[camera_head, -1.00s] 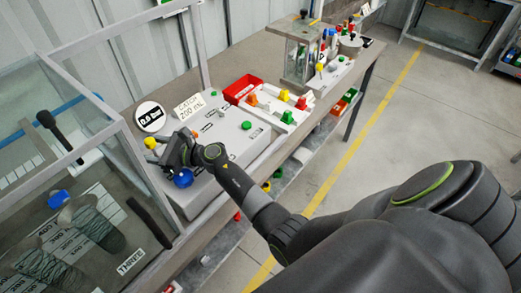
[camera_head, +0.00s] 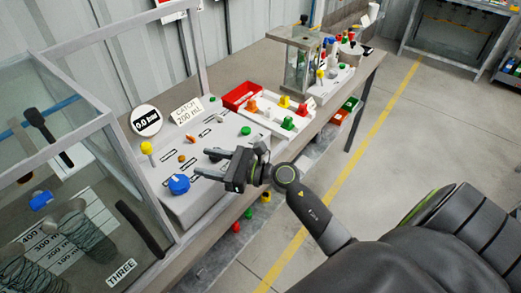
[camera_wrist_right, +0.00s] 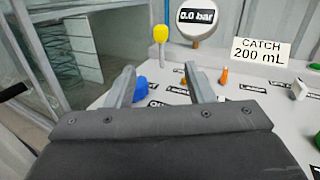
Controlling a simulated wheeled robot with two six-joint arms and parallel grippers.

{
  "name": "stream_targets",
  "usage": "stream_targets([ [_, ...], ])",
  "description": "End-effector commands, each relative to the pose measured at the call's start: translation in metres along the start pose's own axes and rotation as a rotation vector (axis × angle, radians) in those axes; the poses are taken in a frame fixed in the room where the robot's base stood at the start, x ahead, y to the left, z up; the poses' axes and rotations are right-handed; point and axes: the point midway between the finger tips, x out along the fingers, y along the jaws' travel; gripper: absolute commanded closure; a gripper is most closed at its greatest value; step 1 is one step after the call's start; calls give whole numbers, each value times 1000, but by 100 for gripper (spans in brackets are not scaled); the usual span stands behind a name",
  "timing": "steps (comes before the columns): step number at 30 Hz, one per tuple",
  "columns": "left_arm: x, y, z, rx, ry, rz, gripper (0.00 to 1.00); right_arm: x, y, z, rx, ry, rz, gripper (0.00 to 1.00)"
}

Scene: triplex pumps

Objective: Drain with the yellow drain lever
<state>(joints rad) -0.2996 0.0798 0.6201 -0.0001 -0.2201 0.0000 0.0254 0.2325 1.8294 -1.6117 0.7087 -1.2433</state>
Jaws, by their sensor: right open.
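The yellow drain lever (camera_head: 147,148) stands on the left edge of the grey control panel (camera_head: 215,172), with its round yellow knob up. It also shows in the right wrist view (camera_wrist_right: 160,36), beyond the fingertips and a little left of the gauge. My right gripper (camera_head: 207,163) is open and empty above the panel's front part, its fingers pointing left towards the blue knob (camera_head: 179,184). It is apart from the lever. In the wrist view the two fingers (camera_wrist_right: 158,80) stand apart with the blue knob (camera_wrist_right: 139,88) partly behind the left finger. My left gripper is not in view.
A 0.0 bar gauge (camera_head: 146,119) and a CATCH 200 mL sign (camera_head: 187,110) stand behind the panel. An orange knob (camera_head: 183,158) sits near the lever. A glass tank (camera_head: 60,170) borders the left side.

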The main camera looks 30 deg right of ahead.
Motion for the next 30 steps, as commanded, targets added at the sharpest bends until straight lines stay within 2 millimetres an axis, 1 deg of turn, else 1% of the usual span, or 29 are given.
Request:
stream_targets([
  [3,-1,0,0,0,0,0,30,-7,-9,12,141,-82,-86,52],
  [6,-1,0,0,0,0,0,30,-16,-18,18,259,-147,-156,52],
  [10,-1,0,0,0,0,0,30,-29,-31,24,417,-230,-245,52],
  [14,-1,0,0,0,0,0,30,-45,-44,26,579,-312,-335,52],
  [19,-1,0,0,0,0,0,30,-69,-60,22,788,-415,-450,52],
  [24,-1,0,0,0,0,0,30,-91,-72,13,971,-502,-551,52],
  [30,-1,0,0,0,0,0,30,-107,-79,4,1098,-562,-622,52],
])
